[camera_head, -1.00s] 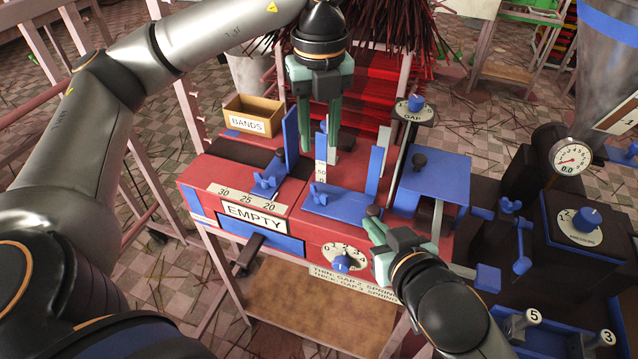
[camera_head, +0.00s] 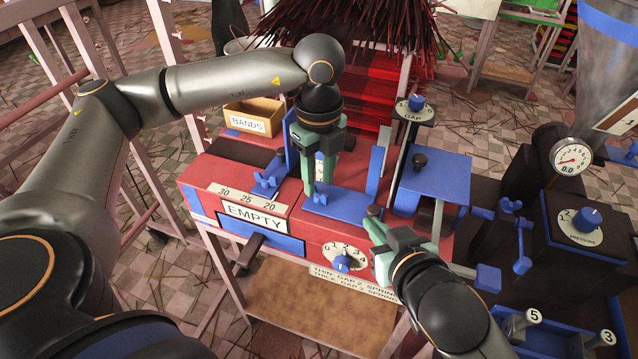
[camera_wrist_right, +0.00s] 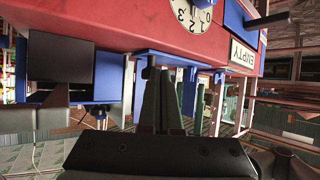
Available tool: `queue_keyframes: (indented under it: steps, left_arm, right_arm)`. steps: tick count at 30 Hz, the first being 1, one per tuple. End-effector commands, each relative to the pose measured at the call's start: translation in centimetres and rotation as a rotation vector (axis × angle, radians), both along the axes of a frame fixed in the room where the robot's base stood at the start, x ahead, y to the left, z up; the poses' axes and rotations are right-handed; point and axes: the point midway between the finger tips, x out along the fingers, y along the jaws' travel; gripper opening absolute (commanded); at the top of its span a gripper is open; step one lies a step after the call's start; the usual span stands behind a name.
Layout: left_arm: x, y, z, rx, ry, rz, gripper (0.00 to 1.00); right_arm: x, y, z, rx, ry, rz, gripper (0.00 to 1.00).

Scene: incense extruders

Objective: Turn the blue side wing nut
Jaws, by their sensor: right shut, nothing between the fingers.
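One blue wing nut (camera_head: 320,198) sits on the blue plate (camera_head: 347,207) at the middle of the red machine; the fingers partly cover it. Another blue wing nut (camera_head: 266,184) stands to the left, beside the 30-25-20 scale. My left gripper (camera_head: 316,188) points down over the middle wing nut. Its fingers are apart, with a strip of label showing between them; whether they touch the nut is hidden. My right gripper (camera_head: 374,219) is shut and empty, near the plate's right end. Its closed fingers also show in the right wrist view (camera_wrist_right: 156,98).
The EMPTY drawer (camera_head: 255,218) and numbered dial (camera_head: 342,262) are on the machine's front. A blue upright plate (camera_head: 291,135) stands close left of my left gripper. A GAP knob post (camera_head: 414,110) and blue platform (camera_head: 433,178) stand to the right. A BANDS box (camera_head: 252,116) is behind.

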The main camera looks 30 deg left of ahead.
Motion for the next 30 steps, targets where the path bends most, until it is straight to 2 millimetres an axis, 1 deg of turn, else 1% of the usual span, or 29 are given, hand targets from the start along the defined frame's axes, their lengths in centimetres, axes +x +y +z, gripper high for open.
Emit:
queue_keyframes:
  steps: [1,3,6,15,16,26,30]
  left_arm:
    - [0.0,0.0,-0.7,0.0,0.002,0.0,0.39]
    - [0.0,0.0,-1.4,0.0,0.001,0.0,0.39]
    - [0.0,0.0,-2.0,0.0,0.001,-0.001,0.39]
    - [0.0,0.0,-2.3,0.0,0.0,-0.001,0.39]
    - [0.0,0.0,-2.3,0.0,0.0,-0.001,0.38]
    - [0.0,0.0,-2.3,0.0,-0.001,-0.001,0.01]
    - [0.0,0.0,-2.3,0.0,0.0,-0.001,0.0]
  right_arm:
    - [0.0,0.0,0.1,0.001,-0.001,0.0,0.0]
    - [0.0,0.0,0.1,0.002,-0.002,0.0,0.0]
    - [0.0,0.0,0.1,0.002,-0.002,0.0,0.0]
    - [0.0,0.0,0.1,0.002,-0.002,0.0,0.0]
    - [0.0,0.0,0.1,0.002,-0.002,0.0,0.0]
    - [0.0,0.0,0.1,0.002,-0.002,0.0,0.0]
    - [0.0,0.0,0.1,0.002,-0.002,0.0,0.0]
